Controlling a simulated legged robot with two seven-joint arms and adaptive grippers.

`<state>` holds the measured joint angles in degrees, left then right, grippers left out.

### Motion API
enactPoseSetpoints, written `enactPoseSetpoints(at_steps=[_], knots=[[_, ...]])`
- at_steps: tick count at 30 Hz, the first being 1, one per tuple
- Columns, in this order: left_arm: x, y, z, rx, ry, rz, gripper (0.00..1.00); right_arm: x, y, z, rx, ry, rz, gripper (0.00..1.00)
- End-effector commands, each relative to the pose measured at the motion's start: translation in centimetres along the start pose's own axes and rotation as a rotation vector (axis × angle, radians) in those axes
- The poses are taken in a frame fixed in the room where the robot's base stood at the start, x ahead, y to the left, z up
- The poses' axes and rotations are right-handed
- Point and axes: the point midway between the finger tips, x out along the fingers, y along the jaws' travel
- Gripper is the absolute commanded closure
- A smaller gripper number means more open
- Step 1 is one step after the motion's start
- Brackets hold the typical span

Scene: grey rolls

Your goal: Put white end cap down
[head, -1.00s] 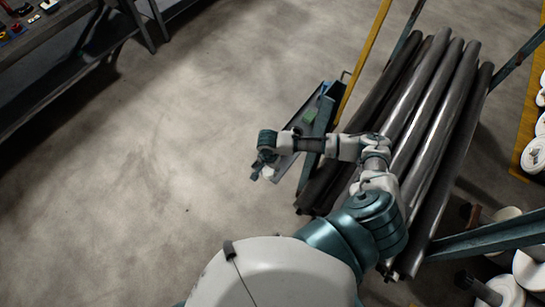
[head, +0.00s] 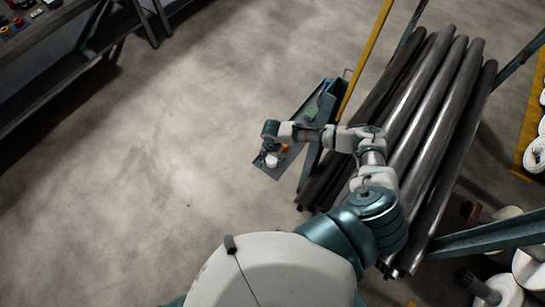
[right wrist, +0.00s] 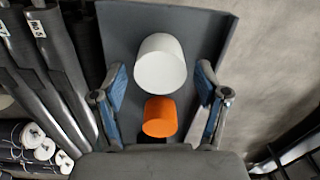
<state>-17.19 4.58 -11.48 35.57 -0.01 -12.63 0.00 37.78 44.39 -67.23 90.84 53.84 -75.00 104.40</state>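The white end cap (head: 271,160) rests on the near end of a narrow grey tray (head: 263,166) in the head view. In the right wrist view the white cap (right wrist: 160,64) stands beyond my fingertips, with an orange cap (right wrist: 160,117) closer to the palm. My right gripper (right wrist: 161,82) is open, its two blue-padded fingers spread to either side with a gap to both caps. In the head view my right wrist hangs over the tray end and partly hides the gripper. My left gripper is in neither view.
A green piece (head: 311,114) lies farther up the tray. Long dark rolls (head: 432,110) lie on a rack just right of the tray, with a yellow post (head: 363,63) beside it. A workbench (head: 60,60) stands at upper left. The floor between is clear.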

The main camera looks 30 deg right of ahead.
Motion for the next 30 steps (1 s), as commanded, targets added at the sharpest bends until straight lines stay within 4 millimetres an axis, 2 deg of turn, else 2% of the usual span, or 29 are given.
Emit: enactPoseSetpoints(at_steps=[6,10,21,25,30], knots=[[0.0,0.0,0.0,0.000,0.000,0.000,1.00,-0.1,0.0,0.0,0.000,0.000,0.000,0.26],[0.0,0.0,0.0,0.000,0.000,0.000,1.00,-1.2,0.0,-0.1,0.001,0.001,-0.001,0.26],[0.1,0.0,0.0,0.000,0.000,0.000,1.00,-9.0,-0.1,0.1,0.000,0.001,-0.002,0.26],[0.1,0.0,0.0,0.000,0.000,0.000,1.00,-10.9,-0.1,0.0,0.000,0.001,-0.001,0.26],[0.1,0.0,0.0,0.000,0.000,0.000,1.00,-12.0,0.0,0.0,0.000,0.000,0.000,0.26]])
